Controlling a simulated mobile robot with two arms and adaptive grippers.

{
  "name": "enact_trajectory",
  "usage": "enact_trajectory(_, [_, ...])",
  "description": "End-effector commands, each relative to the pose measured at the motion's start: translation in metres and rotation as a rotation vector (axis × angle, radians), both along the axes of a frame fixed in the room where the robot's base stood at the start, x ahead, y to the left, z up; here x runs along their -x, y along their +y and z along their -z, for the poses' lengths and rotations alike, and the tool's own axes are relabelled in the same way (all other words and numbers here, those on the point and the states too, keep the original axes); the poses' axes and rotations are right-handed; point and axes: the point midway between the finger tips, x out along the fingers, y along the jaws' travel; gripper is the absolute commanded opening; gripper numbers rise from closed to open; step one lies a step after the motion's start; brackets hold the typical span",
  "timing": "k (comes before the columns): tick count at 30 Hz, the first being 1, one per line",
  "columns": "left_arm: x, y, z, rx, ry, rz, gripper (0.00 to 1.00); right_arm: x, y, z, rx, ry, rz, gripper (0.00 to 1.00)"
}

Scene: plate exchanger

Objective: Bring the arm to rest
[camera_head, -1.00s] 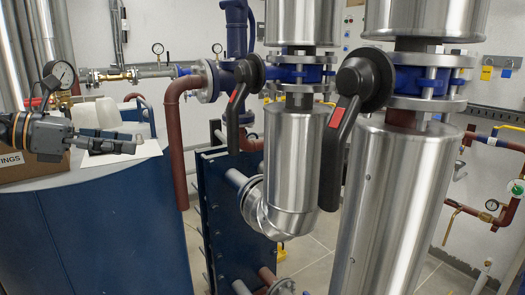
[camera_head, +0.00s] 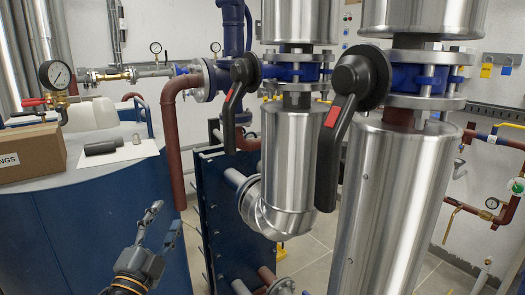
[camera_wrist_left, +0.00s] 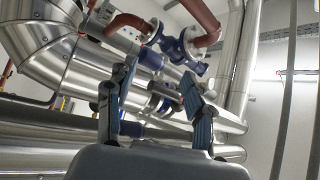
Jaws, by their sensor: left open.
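My left gripper (camera_head: 162,224) is low in the head view, in front of the blue tank and pointing up. Its two fingers are apart and nothing is between them. In the left wrist view the open fingers (camera_wrist_left: 158,105) stand up against silver insulated pipes and blue and red-brown pipework behind them. My right gripper is in neither view.
Two black valve levers (camera_head: 338,150) hang before silver insulated pipes (camera_head: 395,210). A blue plate exchanger (camera_head: 222,220) stands mid-view.

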Motion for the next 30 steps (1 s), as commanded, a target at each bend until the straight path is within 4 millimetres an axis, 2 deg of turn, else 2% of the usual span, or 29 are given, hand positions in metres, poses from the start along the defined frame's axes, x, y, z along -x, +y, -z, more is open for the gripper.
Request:
enact_trajectory(1, [0.012, 0.007, 0.041, 0.120, 0.138, -0.046, 0.53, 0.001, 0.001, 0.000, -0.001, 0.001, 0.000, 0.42])
enact_trajectory(3, [0.030, 0.017, 0.090, 0.256, 0.312, -0.113, 0.53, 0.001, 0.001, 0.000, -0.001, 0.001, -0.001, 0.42])
enact_trajectory(5, [0.051, 0.023, 0.131, 0.360, 0.456, -0.171, 0.53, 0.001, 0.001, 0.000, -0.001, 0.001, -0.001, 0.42])
enact_trajectory(6, [0.067, 0.024, 0.157, 0.422, 0.551, -0.206, 0.53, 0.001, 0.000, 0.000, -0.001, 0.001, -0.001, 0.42])
enact_trajectory(8, [0.095, 0.026, 0.193, 0.509, 0.691, -0.263, 0.53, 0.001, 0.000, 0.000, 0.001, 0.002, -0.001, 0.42])
enact_trajectory(9, [0.116, 0.025, 0.215, 0.561, 0.782, -0.299, 0.53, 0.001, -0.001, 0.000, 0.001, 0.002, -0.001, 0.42])
enact_trajectory(12, [0.164, 0.021, 0.258, 0.661, 0.976, -0.377, 0.53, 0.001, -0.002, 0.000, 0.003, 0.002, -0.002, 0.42])
enact_trajectory(15, [0.206, 0.015, 0.285, 0.733, 1.129, -0.441, 0.53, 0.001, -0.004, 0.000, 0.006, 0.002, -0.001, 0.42])
enact_trajectory(18, [0.243, 0.009, 0.303, 0.782, 1.254, -0.492, 0.53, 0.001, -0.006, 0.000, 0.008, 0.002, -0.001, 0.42])
enact_trajectory(27, [0.338, -0.009, 0.331, 0.882, 1.556, -0.618, 0.53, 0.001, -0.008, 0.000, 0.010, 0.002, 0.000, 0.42])
enact_trajectory(30, [0.326, -0.009, 0.358, 0.873, 1.555, -0.621, 0.53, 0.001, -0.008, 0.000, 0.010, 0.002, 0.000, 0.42])
